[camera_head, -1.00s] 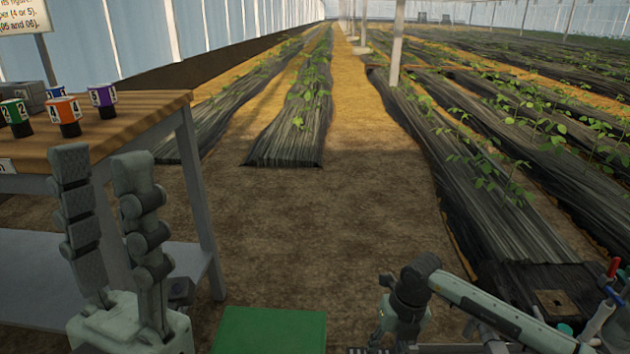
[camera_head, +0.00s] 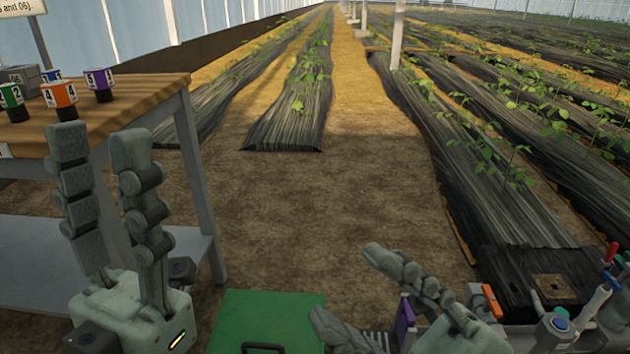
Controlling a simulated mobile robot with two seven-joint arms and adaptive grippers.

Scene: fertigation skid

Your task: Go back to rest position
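My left gripper (camera_head: 99,142) points up in front of the wooden-topped table (camera_head: 150,95), with its two fingers apart and nothing between them. My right gripper (camera_head: 345,284) is at the bottom, right of centre. Its two fingers are spread and point up and left, and I see nothing held between them.
Numbered caps stand on the table: green (camera_head: 11,97), orange (camera_head: 60,95), purple (camera_head: 99,80) and a partly hidden blue one (camera_head: 51,75). A green box (camera_head: 270,310) is between the grippers. Purple (camera_head: 405,314) and orange (camera_head: 490,301) pieces and valves (camera_head: 598,302) are lower right. Bare soil lies ahead.

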